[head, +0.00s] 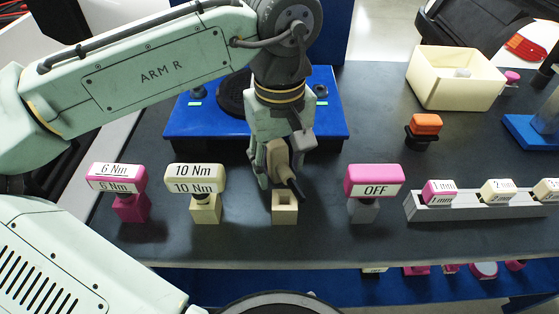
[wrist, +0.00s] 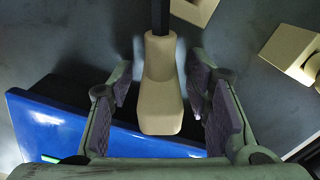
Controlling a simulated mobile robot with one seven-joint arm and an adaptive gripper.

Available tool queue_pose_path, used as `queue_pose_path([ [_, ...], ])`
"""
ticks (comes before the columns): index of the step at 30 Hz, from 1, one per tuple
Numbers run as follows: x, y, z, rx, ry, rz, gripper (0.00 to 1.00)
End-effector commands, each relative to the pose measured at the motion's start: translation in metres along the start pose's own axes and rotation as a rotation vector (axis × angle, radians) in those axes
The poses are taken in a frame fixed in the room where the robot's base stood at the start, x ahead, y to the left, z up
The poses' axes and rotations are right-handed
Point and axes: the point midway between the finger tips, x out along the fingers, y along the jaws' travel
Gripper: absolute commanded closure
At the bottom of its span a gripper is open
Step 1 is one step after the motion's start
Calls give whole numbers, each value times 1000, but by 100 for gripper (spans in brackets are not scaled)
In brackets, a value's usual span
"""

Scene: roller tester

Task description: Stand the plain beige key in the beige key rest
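The plain beige key (head: 278,156) is between the fingers of my gripper (head: 280,162), above the table. Its beige head and dark shaft also show in the wrist view (wrist: 160,95), where the shaft runs out of the top edge. The beige key rest (head: 285,213) is a small block with an open square hole, just below the key. Part of the rest shows in the wrist view (wrist: 200,8).
A pink 6 Nm key (head: 117,178) and beige 10 Nm key (head: 194,178) stand left; a pink OFF key (head: 373,181) stands right. A grey rack (head: 470,209) with labelled keys is farther right. A blue-based unit (head: 335,125) lies behind; a cream bin (head: 450,88) stands back right.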

Motion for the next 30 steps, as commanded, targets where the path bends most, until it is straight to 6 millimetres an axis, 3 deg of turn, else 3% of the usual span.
queue_pose_path([
  [19,0,0,0,0,0,0,100],
  [30,-2,0,0,0,1,1,100],
])
